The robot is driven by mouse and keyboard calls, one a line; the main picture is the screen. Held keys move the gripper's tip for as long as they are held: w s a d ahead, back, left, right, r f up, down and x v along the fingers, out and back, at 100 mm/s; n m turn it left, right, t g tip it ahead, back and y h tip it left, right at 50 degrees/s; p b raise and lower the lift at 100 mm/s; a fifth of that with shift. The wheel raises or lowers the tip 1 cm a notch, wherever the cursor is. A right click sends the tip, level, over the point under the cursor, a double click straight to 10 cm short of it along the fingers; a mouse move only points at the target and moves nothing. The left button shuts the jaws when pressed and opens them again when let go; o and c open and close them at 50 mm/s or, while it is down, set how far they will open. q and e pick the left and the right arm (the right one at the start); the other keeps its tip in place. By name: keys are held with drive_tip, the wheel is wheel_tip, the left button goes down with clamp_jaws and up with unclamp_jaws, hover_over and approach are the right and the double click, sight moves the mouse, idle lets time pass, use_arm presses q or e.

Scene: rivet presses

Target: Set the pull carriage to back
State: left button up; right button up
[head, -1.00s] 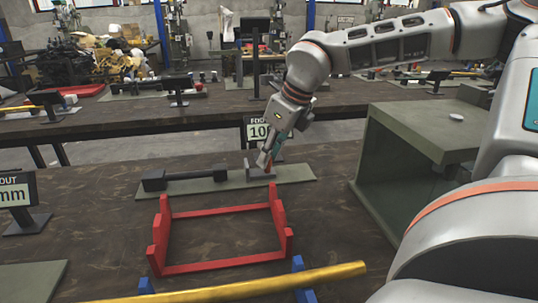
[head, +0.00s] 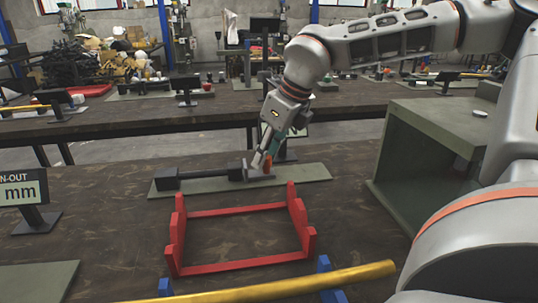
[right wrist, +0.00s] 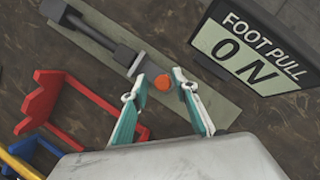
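The pull carriage (head: 257,175) is a small grey block on a long green-grey plate (head: 301,177). It sits close to the right end of the dark bar (head: 208,174). An orange-red knob (right wrist: 163,83) shows by the carriage in the right wrist view. My right gripper (head: 262,163) is low over the carriage. Its fingers (right wrist: 159,79) stand apart on either side of the knob, with a small gap showing around it. The right arm partly hides the carriage in the head view. My left gripper is not in view.
A black display (right wrist: 262,45) behind the plate reads FOOT PULL 0 N. A red frame (head: 240,265) stands in front of the plate. A yellow bar (head: 300,284) on blue supports is nearer. A green box-like housing (head: 440,130) stands at right. Another display (head: 25,190) is at left.

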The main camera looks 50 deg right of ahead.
drive_tip(key=shift+w+a, duration=0.1)
drive_tip(key=v, duration=1.2)
idle(0.5)
